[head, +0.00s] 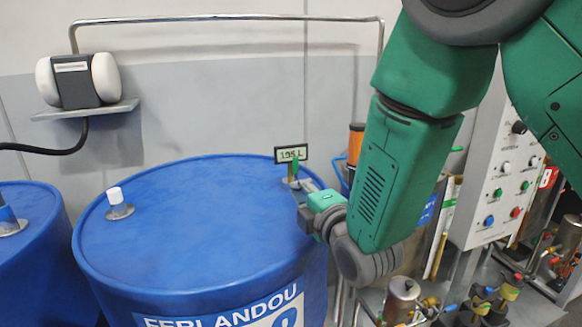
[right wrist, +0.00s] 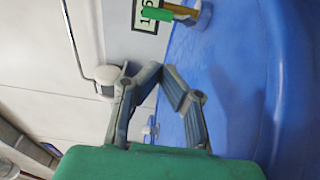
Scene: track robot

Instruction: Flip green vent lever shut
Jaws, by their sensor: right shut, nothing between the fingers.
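The green vent lever (head: 295,164) sits on a brass stem at the back right of the large blue drum's top, just below the "195 L" sign (head: 291,153). In the right wrist view the lever (right wrist: 157,14) is at the top, beside the brass stem (right wrist: 183,7). My right gripper (head: 303,185) reaches in from the right over the drum's rim, close to the stem. In the wrist view its fingertips (right wrist: 163,70) are together and empty, with a gap in the picture between them and the lever. My left gripper is out of view.
The blue drum (head: 190,225) has a white-capped fitting (head: 116,200) on its left side. A second blue drum (head: 35,240) stands at left. A control panel (head: 505,160) and pipework stand at right. A metal rail (head: 230,18) runs along the wall. The drum's middle top is clear.

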